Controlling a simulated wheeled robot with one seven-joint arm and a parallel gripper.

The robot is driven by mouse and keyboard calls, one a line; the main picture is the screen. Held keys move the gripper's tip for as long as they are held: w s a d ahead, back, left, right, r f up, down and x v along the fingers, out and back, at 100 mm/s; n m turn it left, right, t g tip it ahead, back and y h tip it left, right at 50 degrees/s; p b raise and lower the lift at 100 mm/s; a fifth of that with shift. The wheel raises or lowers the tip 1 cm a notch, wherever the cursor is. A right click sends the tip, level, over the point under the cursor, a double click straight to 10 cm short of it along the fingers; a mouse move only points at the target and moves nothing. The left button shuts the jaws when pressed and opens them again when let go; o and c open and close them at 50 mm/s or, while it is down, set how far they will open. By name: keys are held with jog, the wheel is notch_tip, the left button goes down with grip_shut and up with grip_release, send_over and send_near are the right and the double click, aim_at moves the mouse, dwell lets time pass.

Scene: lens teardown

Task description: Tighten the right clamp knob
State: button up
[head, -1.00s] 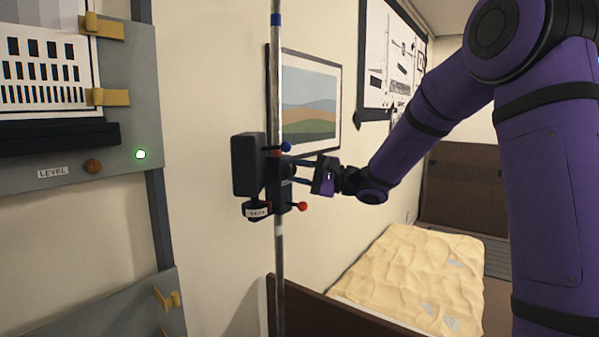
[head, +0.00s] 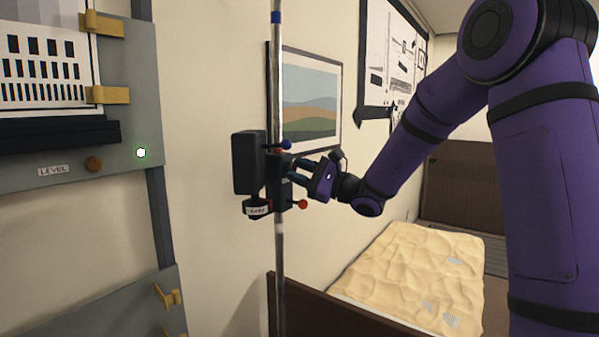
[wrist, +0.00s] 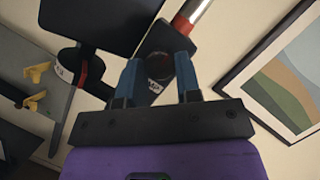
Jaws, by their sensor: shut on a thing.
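The dark clamp (head: 272,187) sits on a vertical metal pole, with a black box on its left side. My gripper (head: 291,170) reaches it from the right, its fingers at the clamp's right side. In the wrist view my gripper (wrist: 157,66) has its blue fingers on either side of a dark round knob (wrist: 158,67) on the clamp face and is shut on it. The fingers hide most of this knob in the head view. A label on the clamp is partly covered in the wrist view.
The metal pole (head: 279,250) runs top to bottom. A red ball-ended lever (head: 303,204) juts out below my gripper and a blue one (head: 286,146) above. A grey frame (head: 150,185) stands left; a framed picture (head: 312,95) hangs behind. A bed (head: 410,280) lies lower right.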

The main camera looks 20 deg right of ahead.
jog(key=shift+f, duration=0.1)
jog(key=o, duration=0.9)
jog(key=shift+d, duration=0.1)
jog(key=v, duration=1)
jog(key=shift+s+d, duration=0.25)
